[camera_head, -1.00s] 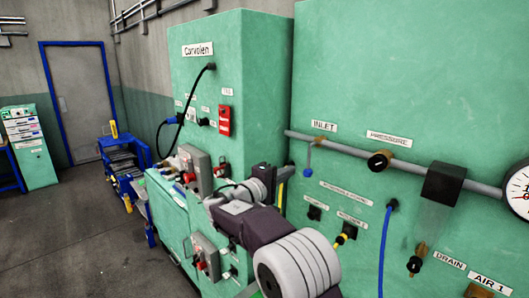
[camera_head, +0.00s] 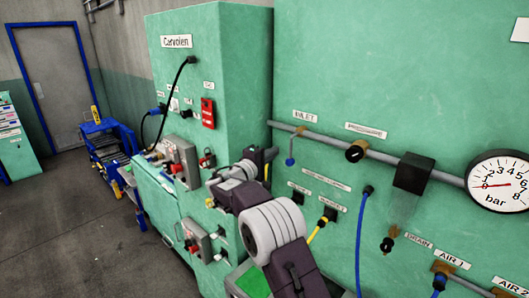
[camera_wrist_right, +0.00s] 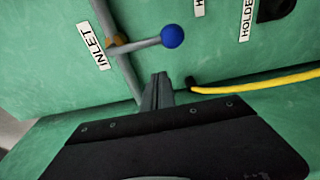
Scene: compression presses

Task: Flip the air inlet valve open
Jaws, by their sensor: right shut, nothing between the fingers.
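The air inlet valve (camera_head: 290,149) sits on the grey pipe under the INLET label (camera_head: 305,117). Its thin grey lever ends in a blue ball (camera_head: 290,162) and hangs down, across the pipe. In the right wrist view the lever (camera_wrist_right: 142,44) also stands across the pipe, with its blue ball (camera_wrist_right: 172,36) at the upper middle. My right gripper (camera_wrist_right: 158,78) is shut and empty, its tips below the lever and apart from it in that picture. In the head view my right gripper (camera_head: 270,154) is just left of the valve. My left gripper is not in view.
The grey pipe (camera_head: 331,141) runs along the green cabinet past a black pressure knob (camera_head: 355,152) to a round gauge (camera_head: 499,183). A yellow cable (camera_wrist_right: 255,82) lies right of the fingertips. A blue hose (camera_head: 362,230) hangs farther right.

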